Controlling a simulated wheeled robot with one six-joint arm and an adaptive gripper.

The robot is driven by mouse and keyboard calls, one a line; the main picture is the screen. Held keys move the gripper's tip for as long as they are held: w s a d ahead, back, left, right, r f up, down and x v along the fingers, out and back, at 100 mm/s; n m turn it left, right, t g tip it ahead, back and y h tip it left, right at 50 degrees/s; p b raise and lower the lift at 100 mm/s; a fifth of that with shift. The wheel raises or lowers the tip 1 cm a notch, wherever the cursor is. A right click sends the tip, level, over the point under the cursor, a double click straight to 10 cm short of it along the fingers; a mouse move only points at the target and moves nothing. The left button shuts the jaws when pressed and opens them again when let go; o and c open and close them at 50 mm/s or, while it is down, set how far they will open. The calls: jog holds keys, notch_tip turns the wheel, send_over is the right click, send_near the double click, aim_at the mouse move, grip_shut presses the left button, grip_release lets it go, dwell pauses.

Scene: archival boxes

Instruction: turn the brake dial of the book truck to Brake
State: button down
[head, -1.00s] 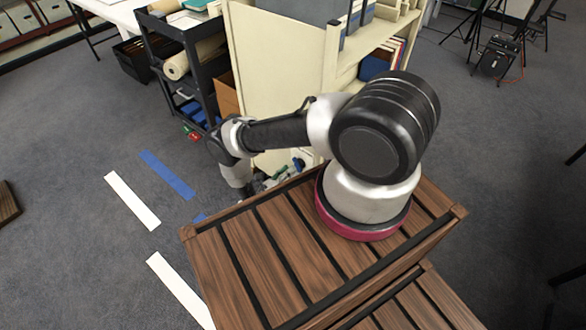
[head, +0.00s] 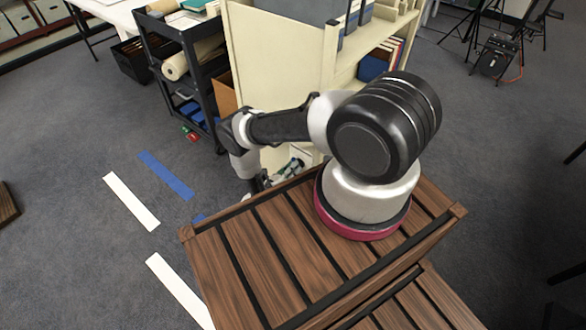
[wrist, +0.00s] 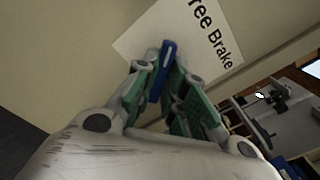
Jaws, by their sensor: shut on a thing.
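The book truck (head: 275,65) is the cream shelf unit beyond my wooden-slatted base in the head view. In the wrist view, its brake dial shows as a blue handle (wrist: 166,60) in front of a white label (wrist: 145,40) reading "Free Brake", the first word partly cut off by the picture's edge. My gripper (wrist: 166,88) is shut on the blue handle, its green pads on either side. The handle's upper end stands out past the pads, leaning slightly right; the rest of the dial is hidden. In the head view, my gripper is mostly hidden low beside the truck.
A black cart (head: 190,85) with rolls and blue items stands left of the truck. A small red object (head: 190,134) lies on the floor near it. White (head: 131,202) and blue (head: 165,175) floor strips lie left of my base, with open carpet around them.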

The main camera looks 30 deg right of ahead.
jog(key=m, duration=1.3)
jog(key=shift+s+d+m, duration=0.1)
jog(key=shift+s+m, duration=0.2)
jog(key=shift+m, duration=0.1)
dwell(0.4)
jog(key=c, duration=1.5)
grip_release()
jog(key=v, duration=1.2)
